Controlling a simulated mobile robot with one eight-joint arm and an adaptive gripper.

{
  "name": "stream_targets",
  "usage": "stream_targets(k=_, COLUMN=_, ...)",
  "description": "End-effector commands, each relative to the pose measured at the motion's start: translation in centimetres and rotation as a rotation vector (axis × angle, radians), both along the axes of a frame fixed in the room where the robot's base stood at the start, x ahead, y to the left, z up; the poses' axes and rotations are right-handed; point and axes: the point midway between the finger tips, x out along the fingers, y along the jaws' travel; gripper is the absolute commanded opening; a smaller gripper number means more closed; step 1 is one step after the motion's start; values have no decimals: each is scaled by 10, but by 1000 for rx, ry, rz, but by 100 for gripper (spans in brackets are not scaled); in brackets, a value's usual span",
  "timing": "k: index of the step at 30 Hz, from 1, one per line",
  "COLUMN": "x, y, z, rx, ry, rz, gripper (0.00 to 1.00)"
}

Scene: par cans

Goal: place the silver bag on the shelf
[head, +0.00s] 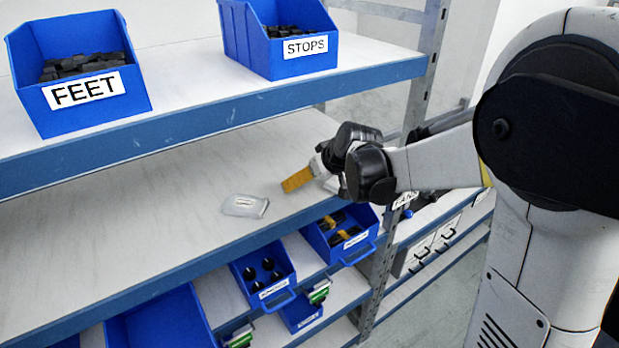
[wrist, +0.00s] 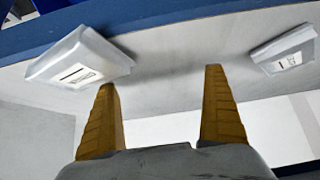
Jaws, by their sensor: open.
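A silver-grey bag (head: 245,206) with a small white label lies flat on the middle shelf (head: 150,215) in the head view. My gripper (head: 290,184) is right of it and above the shelf, with its yellow fingers pointing left. In the wrist view my gripper (wrist: 160,80) is open, with nothing between the fingers. That view shows two pale labelled bags, a larger one (wrist: 80,58) by the left fingertip and a smaller one (wrist: 285,50) at the upper right. I cannot tell which matches the bag in the head view, or whether the fingertip touches the larger one.
Blue bins labelled FEET (head: 95,110) and STOPS (head: 300,65) stand on the upper shelf (head: 190,80), which overhangs the middle one. Several blue bins (head: 265,278) sit below. A grey metal post (head: 415,100) rises behind my gripper. Most of the middle shelf is clear.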

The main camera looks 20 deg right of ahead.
Motion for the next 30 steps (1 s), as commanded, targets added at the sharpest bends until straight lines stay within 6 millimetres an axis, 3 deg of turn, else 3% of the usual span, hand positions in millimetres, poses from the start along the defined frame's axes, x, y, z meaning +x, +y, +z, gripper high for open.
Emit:
stream_targets(k=12, x=-54, y=-18, z=66, rx=0, ry=0, rz=-3, gripper=100)
stream_targets(k=22, x=-86, y=-21, z=93, rx=1, ry=8, rz=-9, gripper=100)
stream_targets(k=26, x=-129, y=-9, z=94, rx=-1, ry=38, rz=-57, gripper=100)
stream_targets(k=30, x=-196, y=2, z=84, rx=-6, ry=77, rz=-146, gripper=100)
